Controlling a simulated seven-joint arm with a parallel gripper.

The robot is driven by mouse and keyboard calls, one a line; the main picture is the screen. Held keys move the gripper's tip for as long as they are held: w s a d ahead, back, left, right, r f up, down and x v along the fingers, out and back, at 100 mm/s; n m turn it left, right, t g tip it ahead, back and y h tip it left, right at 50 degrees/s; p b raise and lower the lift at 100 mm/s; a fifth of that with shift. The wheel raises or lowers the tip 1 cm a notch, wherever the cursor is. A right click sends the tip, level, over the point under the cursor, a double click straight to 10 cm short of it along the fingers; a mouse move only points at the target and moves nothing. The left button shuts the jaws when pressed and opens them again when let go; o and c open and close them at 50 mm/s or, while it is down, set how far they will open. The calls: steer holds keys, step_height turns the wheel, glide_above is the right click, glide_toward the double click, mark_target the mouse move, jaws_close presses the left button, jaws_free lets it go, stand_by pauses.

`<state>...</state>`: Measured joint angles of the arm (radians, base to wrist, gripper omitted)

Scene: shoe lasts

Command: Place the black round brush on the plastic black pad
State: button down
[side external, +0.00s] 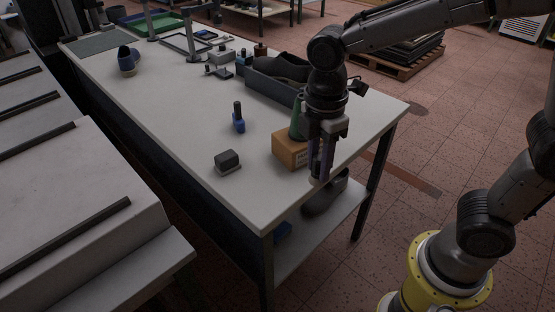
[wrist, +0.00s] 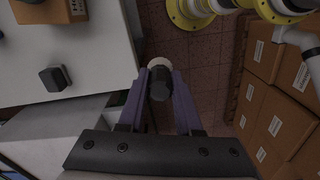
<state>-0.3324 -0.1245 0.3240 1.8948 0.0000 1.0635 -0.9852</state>
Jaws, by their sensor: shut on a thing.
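The black round brush (wrist: 160,84) is between the purple fingers of my gripper (wrist: 159,78) in the wrist view, with a pale round end showing beyond its dark body. My gripper (side external: 319,172) is shut on it. In the side view the brush is mostly hidden by the fingers. There my gripper points down in front of the orange-brown box, near the table's right edge; the wrist view shows floor beneath it. A small dark block with rounded corners, which looks like the plastic black pad (side external: 228,159), lies on the table to the left. It also shows in the wrist view (wrist: 54,78).
The orange-brown box (side external: 290,151) stands close to my gripper, with a green object behind it. A blue bottle (side external: 238,122) with a dark top stands behind the pad. A dark tray (side external: 265,88) holds a shoe-like form. The white table (side external: 185,125) is clear around the pad.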

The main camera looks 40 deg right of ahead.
steer(key=w+r, duration=0.4)
steer(key=w, duration=0.2)
steer(key=m, duration=0.1)
glide_above(226, 155)
steer(key=s, duration=0.1)
step_height(226, 155, down, 8)
steer(key=shift+s+d+r, duration=0.1)
steer(key=shift+s, duration=0.05)
steer(key=shift+w+f, duration=0.5)
steer(key=shift+f, duration=0.15)
steer(key=shift+w+f, duration=0.1)
steer(key=shift+f, duration=1.5)
steer(key=shift+f, duration=0.2)
steer(key=c, duration=0.6)
jaws_free()
